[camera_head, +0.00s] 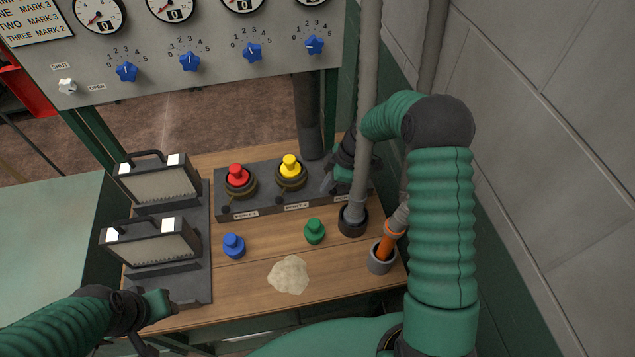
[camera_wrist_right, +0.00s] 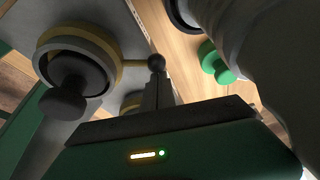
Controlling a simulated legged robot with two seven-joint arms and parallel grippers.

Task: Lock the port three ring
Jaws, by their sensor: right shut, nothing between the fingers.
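My right gripper (camera_head: 328,184) is at the right end of the dark port block (camera_head: 265,205), over the third port's place, and hides most of that port in the head view. In the right wrist view, a port with a dark plug (camera_wrist_right: 66,103) has a brass-coloured ring (camera_wrist_right: 52,42) with a lever ending in a black ball knob (camera_wrist_right: 157,62). My right fingers (camera_wrist_right: 156,92) are shut and empty, with their tips at the knob; whether they touch it is unclear. My left gripper (camera_head: 148,318) is low at the left, its fingers unclear.
Ports one and two hold a red plug (camera_head: 237,175) and a yellow plug (camera_head: 290,165). A blue plug (camera_head: 234,245), a green plug (camera_head: 314,231) and a pale powder heap (camera_head: 289,274) are on the wooden table. A grey hose (camera_head: 362,150) stands close beside my right gripper.

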